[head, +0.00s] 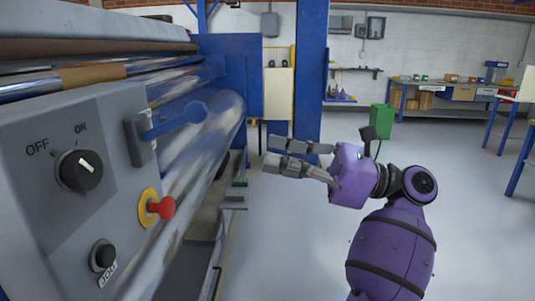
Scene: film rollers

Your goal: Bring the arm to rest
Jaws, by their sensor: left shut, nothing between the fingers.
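My left gripper (270,152) hangs in the air near the middle of the head view, with its purple wrist and forearm coming up from the lower right. Its two grey fingers point left, toward the machine, and are shut with nothing held. The fingertips appear to the right of the machine's shiny roller (215,140), with a gap in the picture between them. My right gripper is not in view.
A grey control panel (60,215) with an OFF/ON knob (79,170), a red button (161,208) and a black JOG button (103,255) fills the left. A blue post (310,70) stands behind my gripper. A green bin (382,120) stands farther back. Open floor (470,220) lies right.

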